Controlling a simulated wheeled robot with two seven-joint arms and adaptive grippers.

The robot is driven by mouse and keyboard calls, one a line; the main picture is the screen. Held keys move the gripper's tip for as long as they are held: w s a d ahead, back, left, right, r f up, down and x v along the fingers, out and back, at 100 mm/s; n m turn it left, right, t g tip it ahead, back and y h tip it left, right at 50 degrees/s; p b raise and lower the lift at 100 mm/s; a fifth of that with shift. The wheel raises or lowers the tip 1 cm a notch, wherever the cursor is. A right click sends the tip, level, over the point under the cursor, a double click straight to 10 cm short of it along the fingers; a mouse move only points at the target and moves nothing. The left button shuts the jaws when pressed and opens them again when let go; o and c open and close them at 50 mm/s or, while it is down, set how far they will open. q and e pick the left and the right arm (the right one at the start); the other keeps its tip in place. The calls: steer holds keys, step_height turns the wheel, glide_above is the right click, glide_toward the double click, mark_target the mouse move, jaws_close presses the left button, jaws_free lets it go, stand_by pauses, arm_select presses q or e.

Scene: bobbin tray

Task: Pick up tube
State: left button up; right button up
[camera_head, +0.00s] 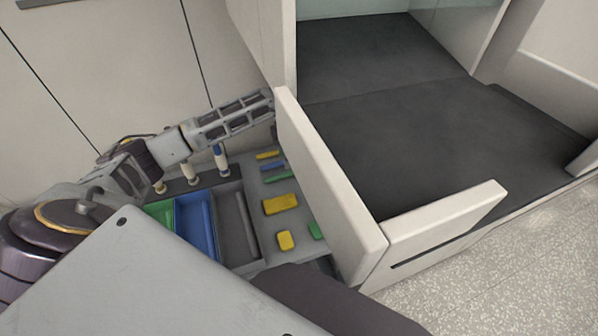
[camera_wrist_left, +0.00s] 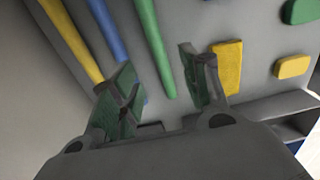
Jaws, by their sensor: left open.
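My left gripper (camera_head: 268,108) is above the far end of the grey sorting board, close to a white panel. In the left wrist view its two fingers (camera_wrist_left: 160,86) are apart with nothing held. A green bar (camera_wrist_left: 152,45) lies on the board, its near end showing between the fingers. A blue bar (camera_wrist_left: 105,30) and a yellow bar (camera_wrist_left: 72,40) lie left of it; the left finger partly covers them. The head view shows the yellow bar (camera_head: 268,155), blue bar (camera_head: 271,166) and green bar (camera_head: 274,178). I cannot tell which piece is the tube. My right gripper is not in view.
A blue bin (camera_head: 197,222) and a grey bin (camera_head: 238,226) adjoin the board, with upright bobbins (camera_head: 220,158) behind. Yellow (camera_head: 281,204) and green blocks lie on the board. The white panel (camera_head: 330,190) borders it on the right. The dark surface (camera_head: 420,130) beyond is clear.

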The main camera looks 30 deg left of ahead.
arm_select(q)
steer(key=shift+f, duration=1.45)
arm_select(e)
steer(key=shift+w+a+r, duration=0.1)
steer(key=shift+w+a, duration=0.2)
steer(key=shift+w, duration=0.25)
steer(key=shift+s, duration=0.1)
